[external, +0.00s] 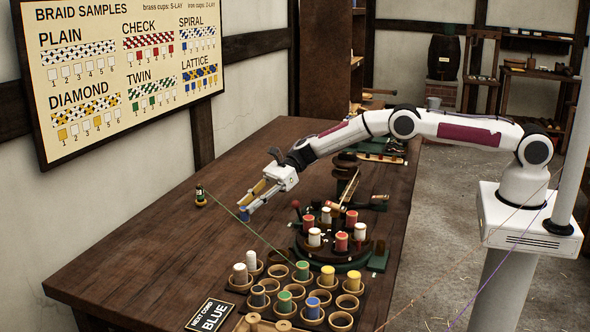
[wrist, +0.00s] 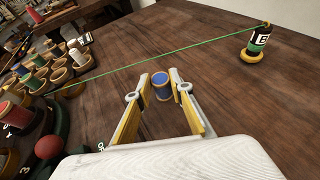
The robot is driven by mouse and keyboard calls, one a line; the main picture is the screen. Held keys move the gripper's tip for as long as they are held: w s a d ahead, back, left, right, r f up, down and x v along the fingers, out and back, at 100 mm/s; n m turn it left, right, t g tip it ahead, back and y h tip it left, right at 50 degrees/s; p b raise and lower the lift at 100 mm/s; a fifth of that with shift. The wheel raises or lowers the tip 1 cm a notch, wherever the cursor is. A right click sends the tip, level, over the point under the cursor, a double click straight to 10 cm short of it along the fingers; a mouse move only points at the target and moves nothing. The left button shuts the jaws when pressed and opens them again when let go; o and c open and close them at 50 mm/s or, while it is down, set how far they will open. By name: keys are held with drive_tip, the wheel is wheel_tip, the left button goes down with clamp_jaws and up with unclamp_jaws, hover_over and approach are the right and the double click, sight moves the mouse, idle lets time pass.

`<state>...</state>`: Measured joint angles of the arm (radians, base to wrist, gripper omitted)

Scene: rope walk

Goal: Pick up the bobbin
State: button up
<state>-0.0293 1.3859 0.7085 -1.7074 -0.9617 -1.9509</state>
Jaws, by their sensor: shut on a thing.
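A blue bobbin (external: 243,214) is between the fingertips of my gripper (external: 250,206), over the left part of the wooden table. In the wrist view the blue bobbin (wrist: 162,88) sits upright between the two yellow-sided fingers of my gripper (wrist: 163,85), which are shut on it. Its lower part is hard to see, so I cannot tell whether it touches the table.
A labelled green bobbin (external: 199,195) stands at the table's left. Its taut green thread (external: 259,233) passes close by my gripper. A rack of wooden cups (external: 256,300) with several bobbins, a round braiding stand (external: 327,248) and a "NEXT CORD BLUE" sign (external: 210,314) stand nearby.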

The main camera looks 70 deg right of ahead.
drive_tip(key=shift+r, duration=0.1)
wheel_tip(320, 180, up, 10)
idle(0.9)
